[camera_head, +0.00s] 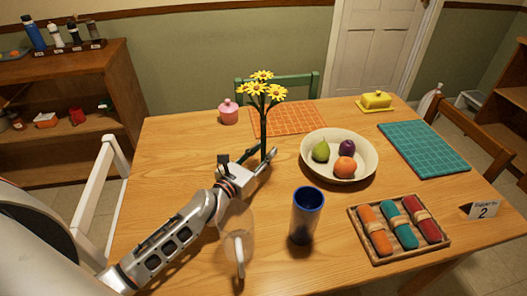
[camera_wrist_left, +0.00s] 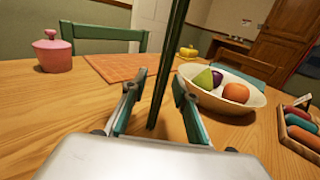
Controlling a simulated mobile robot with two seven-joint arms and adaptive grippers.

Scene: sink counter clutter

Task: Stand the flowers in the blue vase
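The yellow flowers (camera_head: 264,86) are upright on a dark green stem near the middle of the table. The stem (camera_wrist_left: 167,65) rises between the fingers of my left gripper in the left wrist view; the flower heads are out of that view. My left gripper (camera_head: 257,160) is low over the table around the stem. In the left wrist view the left gripper (camera_wrist_left: 158,92) is open, with gaps beside the stem. The blue vase (camera_head: 304,218) stands upright at the front of the table, right of my left arm. My right gripper is not in view.
A clear glass pitcher (camera_head: 236,244) stands beside my left forearm, left of the vase. A fruit bowl (camera_head: 366,168) is right of the flowers. A tray (camera_head: 403,253) of rolled napkins lies right of the vase. A pink pot (camera_head: 228,114) and orange mat (camera_head: 288,120) are behind.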

